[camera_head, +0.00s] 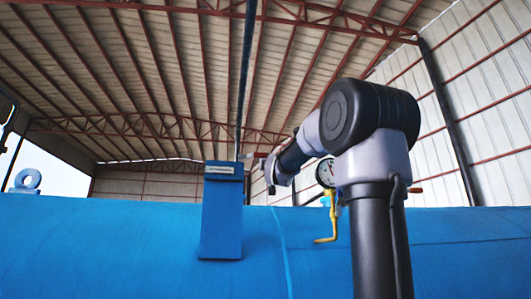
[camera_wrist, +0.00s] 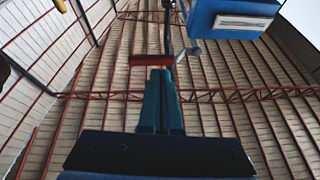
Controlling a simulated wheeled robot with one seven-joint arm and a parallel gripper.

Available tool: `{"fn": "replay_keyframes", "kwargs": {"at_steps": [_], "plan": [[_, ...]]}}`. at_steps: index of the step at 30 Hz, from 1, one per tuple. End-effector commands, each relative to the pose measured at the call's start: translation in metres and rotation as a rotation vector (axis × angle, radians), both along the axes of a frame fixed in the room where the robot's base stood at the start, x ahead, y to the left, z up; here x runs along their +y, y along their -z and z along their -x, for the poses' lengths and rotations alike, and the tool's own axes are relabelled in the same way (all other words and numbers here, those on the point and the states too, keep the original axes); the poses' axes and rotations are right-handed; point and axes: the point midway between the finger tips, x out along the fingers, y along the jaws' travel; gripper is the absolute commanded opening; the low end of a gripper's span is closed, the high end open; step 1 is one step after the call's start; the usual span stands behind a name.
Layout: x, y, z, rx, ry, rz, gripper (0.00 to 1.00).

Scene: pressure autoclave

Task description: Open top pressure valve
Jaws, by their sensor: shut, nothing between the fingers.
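A short red valve handle (camera_wrist: 150,60) lies roughly level just beyond my fingertips in the wrist view, with a small grey fitting beside it. It joins the dark vertical pipe (camera_wrist: 167,20). In the head view a small red handle (camera_head: 258,155) shows beside the pipe (camera_head: 246,70), above the blue vessel. My gripper (camera_wrist: 162,72) is shut and empty, its tips close to the handle. I cannot tell whether they touch it. In the head view my gripper (camera_head: 270,184) is small and dark, partly hidden by my arm.
The blue vessel (camera_head: 120,250) fills the lower head view. A blue box (camera_head: 222,215) stands left of my gripper; it also shows in the wrist view (camera_wrist: 230,12). A pressure gauge (camera_head: 326,173) and yellow pipe (camera_head: 326,239) stand beside my arm.

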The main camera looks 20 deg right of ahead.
Motion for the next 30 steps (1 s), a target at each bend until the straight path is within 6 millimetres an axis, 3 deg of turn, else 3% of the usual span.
{"fn": "replay_keyframes", "kwargs": {"at_steps": [3,6,11,21,30], "plan": [[-0.012,-0.04,-0.007,-0.139,0.055,0.073,0.0],[-0.017,-0.057,-0.008,-0.202,0.08,0.107,0.0],[-0.02,-0.068,-0.014,-0.224,0.089,0.118,0.0],[-0.032,-0.103,-0.058,-0.221,0.088,0.118,0.0],[-0.039,-0.124,-0.083,-0.22,0.088,0.117,0.0]]}}
